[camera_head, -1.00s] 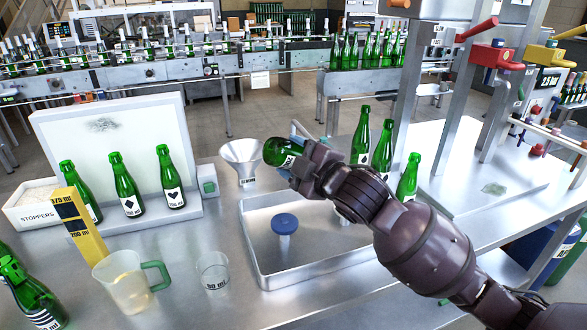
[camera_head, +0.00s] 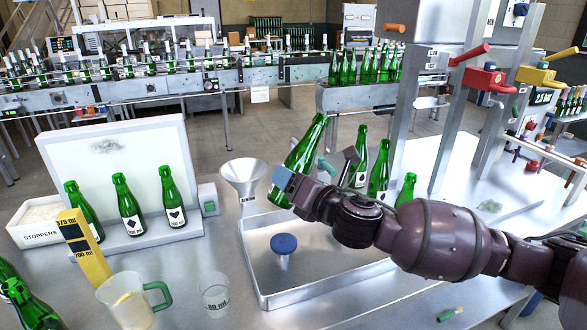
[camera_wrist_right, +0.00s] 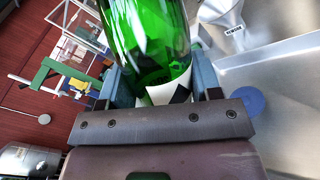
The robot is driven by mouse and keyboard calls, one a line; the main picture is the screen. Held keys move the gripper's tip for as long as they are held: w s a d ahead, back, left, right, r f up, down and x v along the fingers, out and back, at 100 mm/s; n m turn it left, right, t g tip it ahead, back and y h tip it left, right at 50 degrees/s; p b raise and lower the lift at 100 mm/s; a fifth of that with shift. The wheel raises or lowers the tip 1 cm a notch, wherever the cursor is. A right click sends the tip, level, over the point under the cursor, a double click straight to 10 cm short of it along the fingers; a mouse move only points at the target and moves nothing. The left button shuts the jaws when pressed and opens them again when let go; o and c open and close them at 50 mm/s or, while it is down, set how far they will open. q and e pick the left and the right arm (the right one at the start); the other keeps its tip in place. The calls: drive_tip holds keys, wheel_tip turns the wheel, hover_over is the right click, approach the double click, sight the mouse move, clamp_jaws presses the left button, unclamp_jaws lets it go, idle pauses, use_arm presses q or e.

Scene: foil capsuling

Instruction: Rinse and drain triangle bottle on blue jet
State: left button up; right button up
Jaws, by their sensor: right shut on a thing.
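My right gripper (camera_head: 288,182) is shut on a green glass bottle (camera_head: 304,148), low on its body. The bottle is tilted, its neck pointing up and to the right, held above the back of the metal tray. In the right wrist view the bottle (camera_wrist_right: 150,45) sits between both fingers. Its white label with a dark mark (camera_wrist_right: 172,92) is partly hidden, so I cannot tell the shape. The blue jet (camera_head: 284,243) is a round blue disc standing in the tray, below the bottle and apart from it; it also shows in the wrist view (camera_wrist_right: 248,101). My left gripper is not in view.
The metal tray (camera_head: 262,277) is otherwise empty. A funnel (camera_head: 243,172) stands behind its left corner. A jug (camera_head: 125,303) and a small measuring cup (camera_head: 215,297) stand to the left. Green bottles (camera_head: 360,155) stand behind my right arm. More bottles stand at the white panel (camera_head: 110,150).

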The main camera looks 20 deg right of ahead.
drive_tip(key=shift+r+n+p, duration=0.3)
drive_tip(key=shift+n+p, duration=0.15)
drive_tip(key=shift+n, duration=0.35)
drive_tip(key=n+p, duration=0.1)
drive_tip(key=n, duration=0.1)
drive_tip(key=shift+f+n+p, duration=0.15)
drive_tip(key=shift+n+p, duration=0.15)
drive_tip(key=shift+p, duration=0.05)
drive_tip(key=shift+n+p, duration=0.45)
drive_tip(key=shift+n, duration=0.45)
drive_tip(key=shift+f+n, duration=0.15)
drive_tip(key=shift+n, duration=0.25)
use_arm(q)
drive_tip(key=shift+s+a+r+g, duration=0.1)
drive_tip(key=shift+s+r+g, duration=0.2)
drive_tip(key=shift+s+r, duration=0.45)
use_arm(e)
drive_tip(key=shift+f, duration=0.1)
